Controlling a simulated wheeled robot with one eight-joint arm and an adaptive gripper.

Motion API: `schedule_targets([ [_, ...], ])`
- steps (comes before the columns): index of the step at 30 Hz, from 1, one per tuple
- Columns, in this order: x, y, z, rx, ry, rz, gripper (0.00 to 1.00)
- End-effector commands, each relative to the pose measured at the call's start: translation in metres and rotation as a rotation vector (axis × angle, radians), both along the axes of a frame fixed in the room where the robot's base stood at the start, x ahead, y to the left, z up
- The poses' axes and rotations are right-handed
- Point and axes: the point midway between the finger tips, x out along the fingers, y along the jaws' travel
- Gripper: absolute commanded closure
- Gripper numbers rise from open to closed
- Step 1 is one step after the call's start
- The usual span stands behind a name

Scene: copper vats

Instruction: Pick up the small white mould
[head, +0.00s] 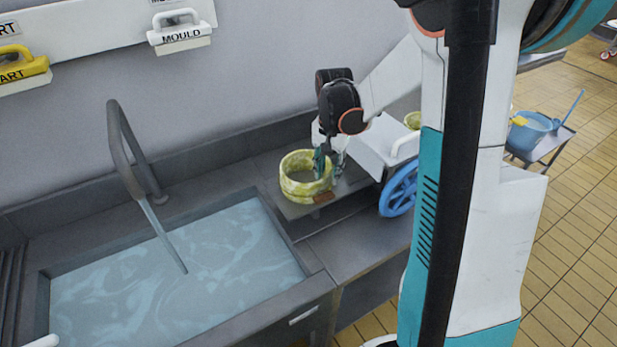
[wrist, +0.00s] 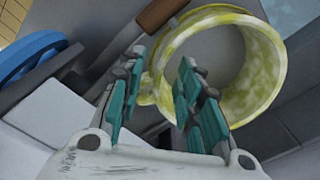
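A round, open mould (head: 306,188), mottled yellow and white, stands on a grey surface beside the sink. It fills the upper right of the wrist view (wrist: 262,75). My gripper (head: 329,163) is at its right side in the head view, pointing down. In the wrist view its teal fingers (wrist: 160,62) are apart, with the near wall of the mould between them. One finger is outside the wall and the other is over the opening. I cannot tell whether either finger touches it.
A brown handle (head: 324,198) lies beside the mould. A blue wheel-shaped thing (head: 399,190) and a white box (head: 380,145) are to its right. The water-filled sink (head: 190,265) with its tap (head: 125,150) is left. Another yellowish round piece (head: 412,120) is partly hidden behind my arm.

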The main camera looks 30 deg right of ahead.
Motion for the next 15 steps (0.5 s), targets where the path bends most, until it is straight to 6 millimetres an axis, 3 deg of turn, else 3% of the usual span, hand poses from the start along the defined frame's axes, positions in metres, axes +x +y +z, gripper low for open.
schedule_targets([
  [15, 0.000, 0.000, -0.056, 0.000, 0.000, 0.000, 0.68],
])
